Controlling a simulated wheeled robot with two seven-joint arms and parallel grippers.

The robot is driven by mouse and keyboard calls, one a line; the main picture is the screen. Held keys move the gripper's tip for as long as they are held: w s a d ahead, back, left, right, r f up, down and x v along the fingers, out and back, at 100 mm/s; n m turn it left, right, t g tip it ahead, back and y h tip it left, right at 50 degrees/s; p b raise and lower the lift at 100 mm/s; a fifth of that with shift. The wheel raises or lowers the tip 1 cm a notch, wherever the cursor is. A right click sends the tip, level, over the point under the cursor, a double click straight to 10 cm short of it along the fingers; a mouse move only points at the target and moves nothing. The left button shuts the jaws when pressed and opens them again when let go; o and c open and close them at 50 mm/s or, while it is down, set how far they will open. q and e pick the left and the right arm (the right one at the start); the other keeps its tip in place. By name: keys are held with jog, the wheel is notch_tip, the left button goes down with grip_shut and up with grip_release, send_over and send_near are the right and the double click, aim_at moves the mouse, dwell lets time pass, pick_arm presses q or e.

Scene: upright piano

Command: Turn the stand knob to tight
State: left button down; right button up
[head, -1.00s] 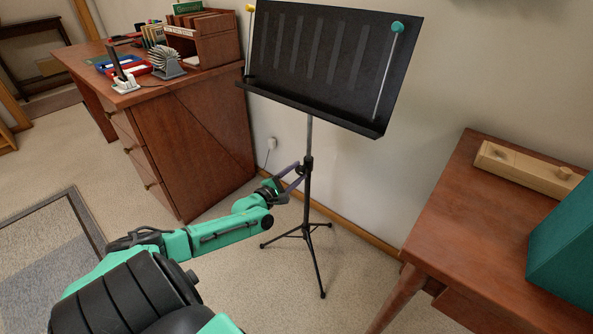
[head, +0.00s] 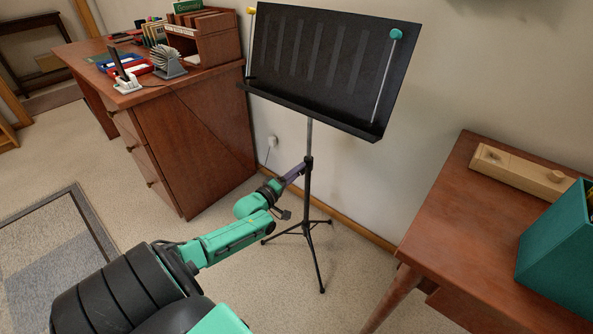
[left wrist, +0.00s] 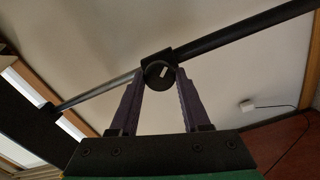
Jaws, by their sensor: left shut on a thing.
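The black music stand (head: 325,60) stands on its tripod between the desk and the right-hand table. Its round black stand knob (left wrist: 158,75) sits on the collar of the pole, with a small white mark on its face in the left wrist view. My left gripper (head: 299,170) reaches the pole from the left at collar height. In the left wrist view its two purple fingers (left wrist: 159,82) are on either side of the knob, shut on it. In the head view the knob is too small and covered to make out. My right gripper is not in view.
A wooden desk (head: 185,140) with stationery and an organiser stands at left. The wall is close behind the stand. Carpet is clear around the tripod.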

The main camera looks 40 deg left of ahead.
pick_arm(q)
jog(key=m+p, duration=0.1)
jog(key=m, duration=0.7)
jog(key=shift+d, duration=0.1)
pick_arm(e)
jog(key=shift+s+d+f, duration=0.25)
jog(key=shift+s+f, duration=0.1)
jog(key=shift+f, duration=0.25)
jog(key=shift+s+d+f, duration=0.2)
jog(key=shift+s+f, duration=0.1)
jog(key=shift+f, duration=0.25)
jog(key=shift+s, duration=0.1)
pick_arm(q)
jog(key=shift+c, duration=1.9)
grip_release()
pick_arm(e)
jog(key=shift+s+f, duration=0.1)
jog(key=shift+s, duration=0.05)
pick_arm(q)
jog(key=shift+s, duration=0.1)
